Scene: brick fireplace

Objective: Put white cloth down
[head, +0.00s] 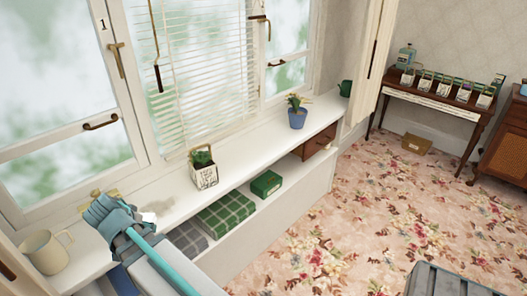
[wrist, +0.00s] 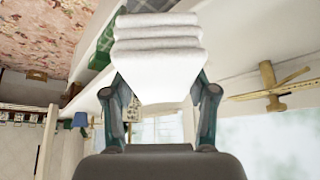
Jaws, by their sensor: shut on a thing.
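The white cloth (wrist: 157,47) is folded into a thick stack of layers. In the wrist view it sits between the two fingers of my gripper (wrist: 160,88), which is shut on it. In the head view my gripper (head: 110,216) is over the near left part of the white window sill (head: 240,152). There the cloth is mostly hidden behind my gripper, and only a small white bit (head: 149,217) shows at its right. I cannot tell whether the cloth touches the sill.
A beige mug (head: 44,252) stands left of my gripper. A potted plant in a white planter (head: 203,172) and a blue flowerpot (head: 297,116) stand further along the sill. A shelf below holds a green plaid blanket (head: 226,214) and a green box (head: 266,184). Bare sill lies between the planters.

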